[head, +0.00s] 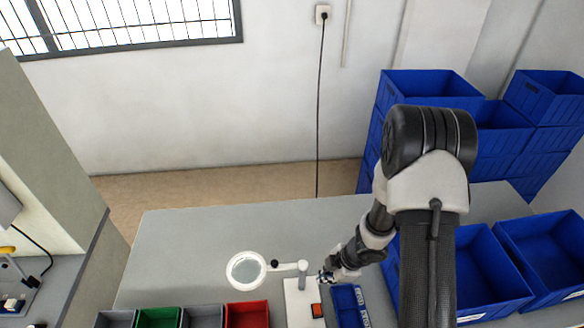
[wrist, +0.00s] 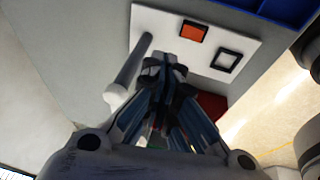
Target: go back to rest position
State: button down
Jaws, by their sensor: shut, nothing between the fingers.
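My gripper (head: 326,277) hangs at the end of my arm, over the grey table (head: 200,240) beside a white plate (head: 296,310). In the wrist view my gripper (wrist: 168,68) is shut and holds nothing. Its fingertips lie in front of the white plate (wrist: 225,88), which carries an orange square (wrist: 192,32) and a black-framed white square (wrist: 226,60). I cannot tell whether the fingertips touch the plate.
A round magnifier (head: 246,270) on a grey post stands left of my gripper. Red (head: 247,315) and green (head: 158,318) bins line the front edge. Blue crates (head: 545,250) stand at right, with more stacked behind (head: 430,84). The table's back left is clear.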

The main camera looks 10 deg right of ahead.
jog(key=w+d+r+m+t+h+b, duration=0.2)
jog(key=w+d+r+m+t+h, duration=0.3)
jog(key=r, duration=0.6)
jog(key=s+d+r+m+g+h+b, duration=0.15)
jog(key=d+r+m, duration=0.25)
jog(key=r, duration=0.7)
jog(key=s+a+r+m+b, duration=0.1)
jog(key=s+r+m+b, duration=0.2)
jog(key=s+r+m, duration=0.4)
jog(key=s+a+m+y+b, duration=0.1)
jog(key=s+a+y+b, duration=0.1)
jog(key=s+a, duration=0.7)
jog(key=s+y, duration=0.1)
jog(key=s, duration=0.4)
jog(key=shift+s+r+m+g, duration=0.2)
jog(key=shift+s+m+g, duration=0.05)
jog(key=shift+m+g, duration=0.15)
